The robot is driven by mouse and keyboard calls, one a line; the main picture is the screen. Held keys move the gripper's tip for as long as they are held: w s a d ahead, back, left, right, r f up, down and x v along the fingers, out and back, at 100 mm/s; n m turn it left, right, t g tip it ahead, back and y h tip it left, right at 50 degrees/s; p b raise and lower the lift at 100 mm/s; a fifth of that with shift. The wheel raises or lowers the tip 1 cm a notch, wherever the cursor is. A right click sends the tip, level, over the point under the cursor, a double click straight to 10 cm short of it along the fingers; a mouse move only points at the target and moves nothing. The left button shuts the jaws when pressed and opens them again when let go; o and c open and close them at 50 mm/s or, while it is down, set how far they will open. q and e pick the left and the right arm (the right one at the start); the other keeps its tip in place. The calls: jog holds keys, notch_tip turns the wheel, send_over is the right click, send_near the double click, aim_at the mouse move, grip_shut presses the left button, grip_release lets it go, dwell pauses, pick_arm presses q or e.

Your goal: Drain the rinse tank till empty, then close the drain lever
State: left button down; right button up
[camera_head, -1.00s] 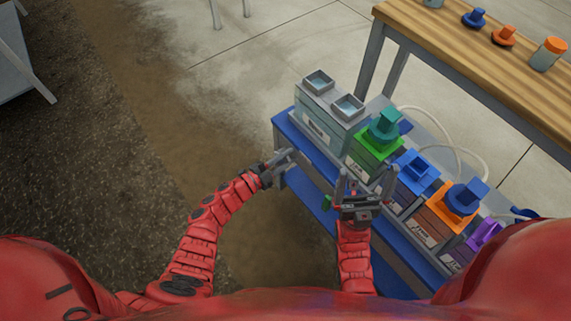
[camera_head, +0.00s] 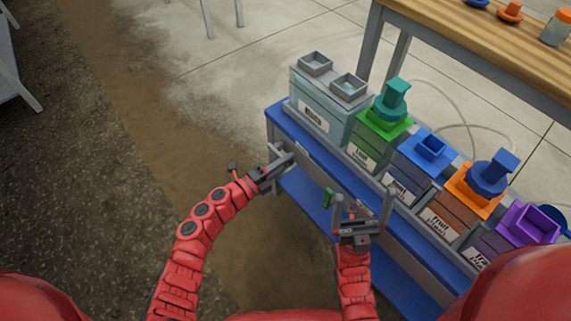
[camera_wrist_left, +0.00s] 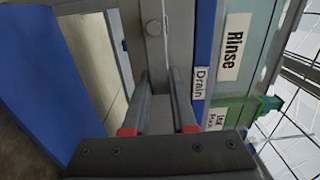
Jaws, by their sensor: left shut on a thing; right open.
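The rinse tank (camera_head: 330,104) is a pale blue-green box with grey lids, at the left end of the row of tanks on the blue rack. Its white Rinse label also shows on the tank (camera_wrist_left: 262,45) in the left wrist view, next to a small Drain label (camera_wrist_left: 199,83). My left gripper (camera_head: 282,160) is at the rack's left front corner, below the tank. It is shut on the grey drain lever (camera_wrist_left: 160,112), mostly hidden between the fingers. My right gripper (camera_head: 362,208) is open and empty in front of the rack. The tank's liquid level cannot be seen.
Tanks with green (camera_head: 379,125), blue, orange and purple tops continue to the right. A small green part (camera_head: 328,197) is near my right gripper. A wooden table (camera_head: 480,40) stands behind. The floor left of the rack is clear.

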pick_arm(q)
jog(key=shift+a+f, duration=0.1)
jog(key=shift+f, duration=0.05)
dwell(0.3)
jog(key=c, duration=0.7)
grip_release()
jog(key=p+v, duration=0.3)
jog(key=v, duration=1.4)
jog(key=shift+s+a, duration=0.1)
jog(key=shift+a, duration=0.05)
